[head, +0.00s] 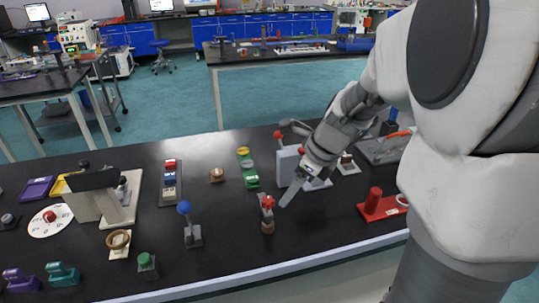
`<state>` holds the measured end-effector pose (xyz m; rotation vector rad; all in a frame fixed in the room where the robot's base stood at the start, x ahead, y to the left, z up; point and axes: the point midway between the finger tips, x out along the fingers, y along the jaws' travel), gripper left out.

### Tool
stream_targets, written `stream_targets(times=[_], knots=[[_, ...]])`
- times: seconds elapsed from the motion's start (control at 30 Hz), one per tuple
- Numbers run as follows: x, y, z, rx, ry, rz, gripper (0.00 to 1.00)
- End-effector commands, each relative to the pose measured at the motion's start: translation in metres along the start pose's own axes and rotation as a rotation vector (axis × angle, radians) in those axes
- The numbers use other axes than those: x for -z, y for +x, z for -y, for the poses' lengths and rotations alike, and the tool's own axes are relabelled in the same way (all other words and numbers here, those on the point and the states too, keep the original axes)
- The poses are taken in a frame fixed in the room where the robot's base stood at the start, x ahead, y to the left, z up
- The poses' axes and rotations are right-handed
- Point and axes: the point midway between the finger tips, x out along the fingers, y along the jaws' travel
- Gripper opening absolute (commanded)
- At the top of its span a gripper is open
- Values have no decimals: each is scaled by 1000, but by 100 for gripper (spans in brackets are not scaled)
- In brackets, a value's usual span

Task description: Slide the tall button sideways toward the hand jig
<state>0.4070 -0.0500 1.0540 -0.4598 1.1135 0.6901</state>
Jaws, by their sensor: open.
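I cannot tell for sure which object is the tall button or which is the hand jig. A red upright cylinder on a flat red base (374,201) stands at the right and may be the tall button. A smaller red-topped piece (267,203) stands left of my gripper, with a brown round block (267,227) just in front of it. Contact with the piece cannot be made out.
A grey box (287,165) with a lever stands behind my gripper. A blue-ball lever (184,208) and a green knob (146,260) stand to the left. A white round dial (50,220) lies farther left. The black table (310,240) is bare at front centre.

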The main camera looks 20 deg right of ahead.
Motion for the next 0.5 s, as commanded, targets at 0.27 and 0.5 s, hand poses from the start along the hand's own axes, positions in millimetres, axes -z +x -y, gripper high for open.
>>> stream_targets(times=[0.27, 0.5], knots=[[2, 54, -1, -4, 0, -3, 77], [2, 102, -1, -3, -2, -3, 77]])
